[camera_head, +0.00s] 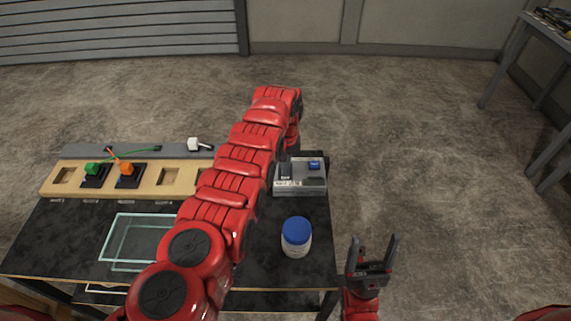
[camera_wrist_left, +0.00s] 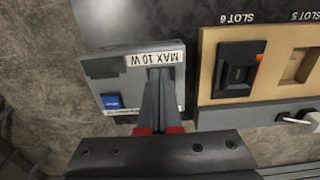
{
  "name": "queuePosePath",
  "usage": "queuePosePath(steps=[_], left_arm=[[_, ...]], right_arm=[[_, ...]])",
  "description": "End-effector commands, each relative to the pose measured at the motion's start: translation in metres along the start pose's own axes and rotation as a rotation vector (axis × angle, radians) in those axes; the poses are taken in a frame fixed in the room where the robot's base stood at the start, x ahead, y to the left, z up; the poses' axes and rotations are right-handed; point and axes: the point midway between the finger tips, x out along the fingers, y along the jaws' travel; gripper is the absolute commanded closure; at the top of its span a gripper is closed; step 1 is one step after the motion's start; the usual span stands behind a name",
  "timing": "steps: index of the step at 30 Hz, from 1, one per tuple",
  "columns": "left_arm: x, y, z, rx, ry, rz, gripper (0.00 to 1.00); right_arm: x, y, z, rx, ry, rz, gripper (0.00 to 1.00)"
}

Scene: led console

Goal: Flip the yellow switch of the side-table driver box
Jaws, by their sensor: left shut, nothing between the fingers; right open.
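The driver box (camera_head: 314,184) is a grey box at the table's right edge. In the left wrist view the box (camera_wrist_left: 135,57) shows an upside-down "MAX 10 W" label, a dark panel and a blue square part (camera_wrist_left: 110,101). I see no yellow switch; the fingers cover part of the box's top. My left gripper (camera_head: 285,169) is shut and empty, and its fingertips (camera_wrist_left: 160,75) are over the box beside the label. I cannot tell whether they touch it. My right gripper (camera_head: 374,240) is open and empty, right of the table.
A glass tray (camera_head: 112,240) and a blue-lidded white jar (camera_head: 296,238) stand on the table. My left arm hides the table's middle.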

Motion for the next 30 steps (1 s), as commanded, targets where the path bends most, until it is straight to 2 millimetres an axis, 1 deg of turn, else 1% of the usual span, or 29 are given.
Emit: queuePosePath(steps=[1, 3, 17, 27, 30], left_arm=[[-0.008, 0.0, 0.0, 0.0, 0.0, 0.0, 1.0], [-0.012, 0.0, 0.001, 0.0, 0.0, 0.0, 1.0], [-0.036, 0.0, 0.005, 0.0, -0.003, -0.001, 1.0], [-0.06, 0.0, 0.006, 0.0, 0.001, 0.0, 1.0], [-0.062, 0.0, 0.008, 0.0, -0.002, 0.0, 1.0]], right_arm=[[0.01, 0.001, -0.002, 0.0, 0.0, 0.0, 0.28], [0.016, 0.001, -0.003, 0.0, 0.0, 0.0, 0.28], [0.056, 0.003, -0.009, 0.0, 0.0, 0.0, 0.28], [0.085, 0.004, -0.014, 0.0, 0.0, 0.0, 0.28], [0.09, 0.004, -0.015, 0.0, 0.0, 0.0, 0.28]])
